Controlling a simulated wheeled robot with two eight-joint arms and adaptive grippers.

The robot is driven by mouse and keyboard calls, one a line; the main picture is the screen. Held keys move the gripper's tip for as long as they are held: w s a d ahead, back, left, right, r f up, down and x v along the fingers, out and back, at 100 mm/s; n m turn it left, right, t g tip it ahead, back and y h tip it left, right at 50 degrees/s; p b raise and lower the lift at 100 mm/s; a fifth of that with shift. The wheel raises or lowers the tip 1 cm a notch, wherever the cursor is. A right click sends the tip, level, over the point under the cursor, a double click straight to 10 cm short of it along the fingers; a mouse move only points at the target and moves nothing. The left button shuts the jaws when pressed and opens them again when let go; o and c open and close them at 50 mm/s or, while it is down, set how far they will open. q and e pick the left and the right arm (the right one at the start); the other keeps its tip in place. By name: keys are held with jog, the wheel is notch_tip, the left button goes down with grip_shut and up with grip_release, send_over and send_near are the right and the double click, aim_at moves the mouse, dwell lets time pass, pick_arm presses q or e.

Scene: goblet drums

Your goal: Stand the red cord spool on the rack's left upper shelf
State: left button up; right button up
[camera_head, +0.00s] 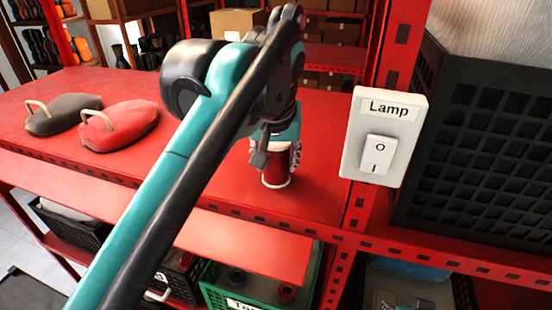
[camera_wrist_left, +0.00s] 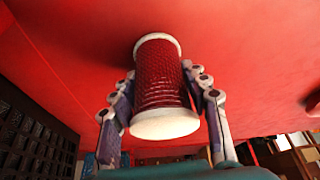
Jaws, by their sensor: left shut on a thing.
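The red cord spool (camera_head: 276,176) has a dark red wound middle and white end flanges. It is upright at the rack's red upper shelf (camera_head: 225,170), near the front edge and left of the red upright post. My left gripper (camera_head: 275,154) is around it from above and hides its upper part. In the left wrist view the spool (camera_wrist_left: 161,80) sits between the two fingers of the gripper (camera_wrist_left: 160,73), one on each side. Its far flange is at or very close to the red surface; I cannot tell if it touches. My right gripper is not in view.
A grey bag (camera_head: 62,115) and a red bag (camera_head: 120,126) lie on the shelf to the left. A lamp switch (camera_head: 383,137) is on the post at right, beside a black crate (camera_head: 480,150). A green crate (camera_head: 262,290) stands below. Shelf between bags and spool looks clear.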

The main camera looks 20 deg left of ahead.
pick_arm(q)
jog(key=shift+w, duration=0.1)
jog(key=o, duration=1.3)
jog(key=v, duration=1.2)
jog(key=shift+s, duration=0.2)
